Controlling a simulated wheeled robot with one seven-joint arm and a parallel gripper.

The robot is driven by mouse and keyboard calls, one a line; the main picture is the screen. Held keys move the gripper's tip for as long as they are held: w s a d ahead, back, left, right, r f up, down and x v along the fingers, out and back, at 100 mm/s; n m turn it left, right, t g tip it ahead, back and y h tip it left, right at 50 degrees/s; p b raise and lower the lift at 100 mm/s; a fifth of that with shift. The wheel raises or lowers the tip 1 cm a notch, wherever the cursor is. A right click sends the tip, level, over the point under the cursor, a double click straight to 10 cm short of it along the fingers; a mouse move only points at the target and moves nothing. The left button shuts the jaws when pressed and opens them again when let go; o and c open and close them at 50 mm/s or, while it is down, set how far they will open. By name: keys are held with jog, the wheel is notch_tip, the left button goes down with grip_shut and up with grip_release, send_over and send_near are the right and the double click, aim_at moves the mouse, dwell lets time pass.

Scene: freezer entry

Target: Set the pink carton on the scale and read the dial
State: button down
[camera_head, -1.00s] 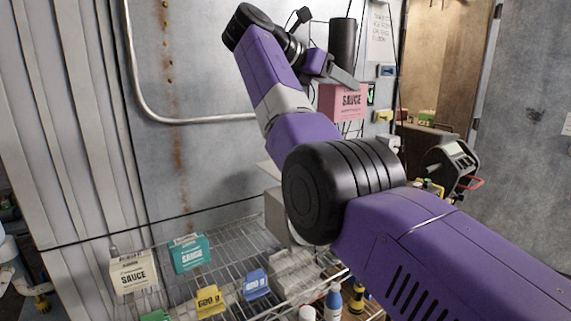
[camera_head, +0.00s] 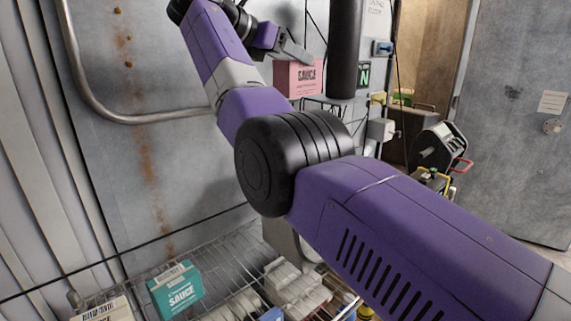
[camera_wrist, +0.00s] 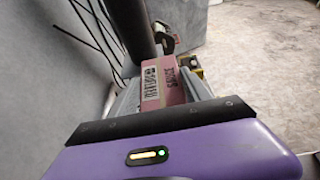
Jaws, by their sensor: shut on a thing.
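The pink carton (camera_head: 298,78), printed SAUCE, is held up in front of the grey wall in the head view. My gripper (camera_head: 294,52) is shut on it from above. In the wrist view the carton (camera_wrist: 175,82) sits between the fingers of my gripper (camera_wrist: 172,92), showing a barcode label and lettering. I cannot make out a scale or its dial for certain. A pale grey body (camera_head: 283,238) stands behind my arm on the wire shelf, mostly hidden.
A wire shelf (camera_head: 232,285) below holds a teal sauce carton (camera_head: 176,290) and a white carton (camera_head: 103,310). A black upright cylinder (camera_head: 346,50) is just right of the pink carton. A dark device (camera_head: 440,148) stands by the doorway.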

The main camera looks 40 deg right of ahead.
jog(key=shift+w, duration=0.2)
jog(key=shift+w+f, duration=0.1)
jog(key=shift+f, duration=0.2)
notch_tip(320, 180, down, 19)
jog(key=shift+f+p, duration=0.1)
jog(key=shift+p, duration=0.95)
